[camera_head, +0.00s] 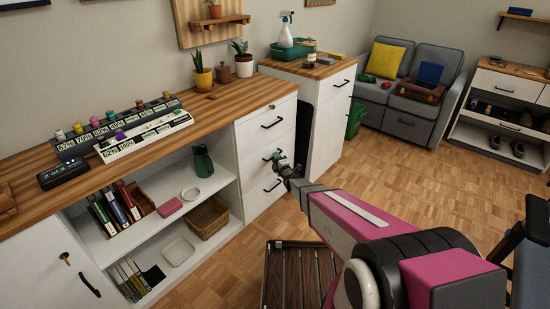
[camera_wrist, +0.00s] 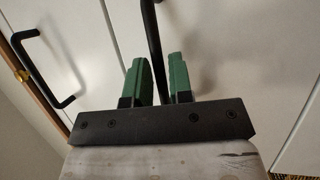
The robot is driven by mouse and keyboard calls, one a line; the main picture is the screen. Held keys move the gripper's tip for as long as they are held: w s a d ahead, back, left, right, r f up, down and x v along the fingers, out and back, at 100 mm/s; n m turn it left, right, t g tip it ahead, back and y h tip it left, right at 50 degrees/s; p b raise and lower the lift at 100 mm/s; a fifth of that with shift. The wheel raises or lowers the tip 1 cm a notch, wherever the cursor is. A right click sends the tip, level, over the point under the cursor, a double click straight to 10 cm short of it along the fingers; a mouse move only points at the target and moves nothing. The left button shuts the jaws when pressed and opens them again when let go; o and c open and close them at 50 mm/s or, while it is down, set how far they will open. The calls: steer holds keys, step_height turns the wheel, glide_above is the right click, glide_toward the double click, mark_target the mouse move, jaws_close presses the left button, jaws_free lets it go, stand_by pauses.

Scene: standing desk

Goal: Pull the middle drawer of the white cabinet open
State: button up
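The white cabinet (camera_head: 252,140) under the right part of the wooden desktop has three stacked drawers with black bar handles. The middle drawer (camera_head: 250,165) looks closed, flush with the others. My gripper (camera_head: 278,160) is at the middle drawer's handle. In the wrist view my gripper (camera_wrist: 160,82) has its two green fingers apart, with the black middle handle (camera_wrist: 153,40) running between them, close to the left finger. A gap shows on the right finger's side. The lower part of the handle is hidden by the gripper. The top drawer's handle (camera_wrist: 45,75) shows at left.
Open shelves (camera_head: 165,185) with books and a basket are left of the drawers. A second white cabinet (camera_head: 330,125) stands behind to the right. A dark slatted rack (camera_head: 290,270) is on the floor near my arm. Wooden floor (camera_head: 430,185) is clear to the right.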

steer(key=shift+w+a+r, duration=0.15)
steer(key=shift+w+a, duration=0.15)
steer(key=shift+w, duration=0.2)
jaws_close()
steer(key=s+d, duration=1.5)
steer(key=d, duration=0.4)
jaws_free()
steer(key=shift+d, duration=0.1)
